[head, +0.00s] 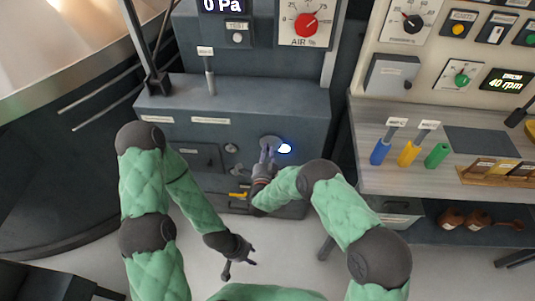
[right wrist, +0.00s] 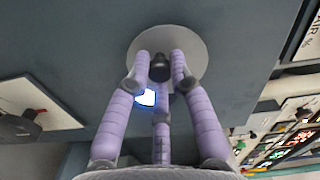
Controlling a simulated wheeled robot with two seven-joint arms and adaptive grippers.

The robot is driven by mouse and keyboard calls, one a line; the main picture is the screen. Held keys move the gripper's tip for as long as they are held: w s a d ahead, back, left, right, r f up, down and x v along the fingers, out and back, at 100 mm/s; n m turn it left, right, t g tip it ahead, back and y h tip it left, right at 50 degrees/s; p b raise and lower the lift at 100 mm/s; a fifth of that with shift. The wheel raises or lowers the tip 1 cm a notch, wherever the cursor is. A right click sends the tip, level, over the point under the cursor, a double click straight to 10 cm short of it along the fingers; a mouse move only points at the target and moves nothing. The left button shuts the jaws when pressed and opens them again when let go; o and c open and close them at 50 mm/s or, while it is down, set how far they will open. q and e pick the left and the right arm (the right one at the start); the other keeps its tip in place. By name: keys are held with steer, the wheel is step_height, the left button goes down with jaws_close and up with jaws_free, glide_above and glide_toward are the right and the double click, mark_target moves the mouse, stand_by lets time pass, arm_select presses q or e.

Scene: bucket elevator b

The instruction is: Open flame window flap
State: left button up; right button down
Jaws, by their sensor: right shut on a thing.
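The flame window flap (head: 268,141) is a round grey disc on the front of the dark grey burner cabinet. A bright blue-white glow (head: 285,148) shows at its right edge in the head view. In the right wrist view the flap (right wrist: 197,45) fills the upper middle, with a dark knob (right wrist: 160,67) on it and the glow (right wrist: 147,98) beside it. My right gripper (head: 266,155) has its fingers closed around the knob; it also shows in the right wrist view (right wrist: 160,75). My left gripper (head: 240,268) hangs low over the floor, empty, with its fingers apart.
The cabinet (head: 300,100) carries a grey lever (head: 209,75) on top and a yellow handle (head: 238,195) low on its front. A workbench (head: 450,180) with blue, yellow and green handles stands at the right. Floor between is clear.

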steer(key=shift+r, duration=0.15)
stand_by(0.3)
steer(key=c, duration=1.1)
jaws_free()
steer(key=s, duration=1.2)
